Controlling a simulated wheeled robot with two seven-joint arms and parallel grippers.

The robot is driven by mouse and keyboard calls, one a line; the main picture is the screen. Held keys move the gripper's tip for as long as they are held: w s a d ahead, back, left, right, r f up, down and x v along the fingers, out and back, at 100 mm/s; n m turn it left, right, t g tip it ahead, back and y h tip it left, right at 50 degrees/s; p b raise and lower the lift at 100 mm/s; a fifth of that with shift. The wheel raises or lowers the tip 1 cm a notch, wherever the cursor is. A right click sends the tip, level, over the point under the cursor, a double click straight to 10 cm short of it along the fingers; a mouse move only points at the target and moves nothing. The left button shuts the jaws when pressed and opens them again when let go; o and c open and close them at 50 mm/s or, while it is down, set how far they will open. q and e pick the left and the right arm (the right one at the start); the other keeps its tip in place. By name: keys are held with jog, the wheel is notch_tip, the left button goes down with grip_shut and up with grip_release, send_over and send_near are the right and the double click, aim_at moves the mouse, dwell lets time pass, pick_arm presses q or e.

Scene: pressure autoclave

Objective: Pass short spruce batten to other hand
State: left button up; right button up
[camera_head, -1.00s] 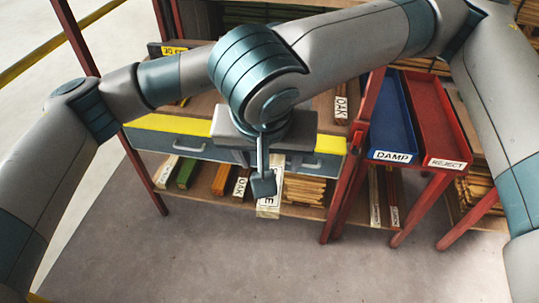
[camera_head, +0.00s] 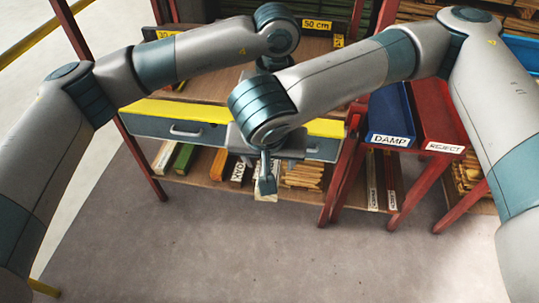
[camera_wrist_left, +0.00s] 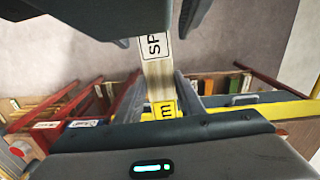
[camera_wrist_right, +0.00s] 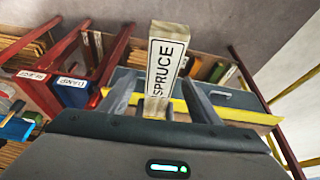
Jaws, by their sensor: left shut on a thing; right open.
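The short spruce batten (camera_wrist_right: 165,65) is a pale wooden bar with a white SPRUCE label, standing up between the fingers of my right gripper (camera_wrist_right: 160,98) in the right wrist view. Those fingers are open, one on each side of it, with gaps. In the left wrist view the batten (camera_wrist_left: 158,75) shows part of its label and a yellow tag. My left gripper (camera_wrist_left: 160,98) is shut on its yellow-tagged end. My right gripper (camera_head: 267,180) also shows in the head view, where its wrist hides most of the batten and my left fingers.
A workbench with grey drawers (camera_head: 180,131) and yellow edging stands behind the grippers. Its lower shelf holds several labelled timber pieces. A blue DAMP tray (camera_head: 390,112) and a red REJECT tray (camera_head: 440,118) stand to the right. The floor in front (camera_head: 260,255) is clear.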

jog(key=shift+c, duration=0.3)
jog(key=c, duration=1)
pick_arm(q)
jog(key=o, duration=1.3)
jog(key=shift+c, duration=0.2)
pick_arm(e)
jog(key=shift+c, duration=1)
pick_arm(q)
jog(key=shift+r, duration=0.1)
notch_tip(320, 180, up, 12)
jog(key=shift+w, duration=0.1)
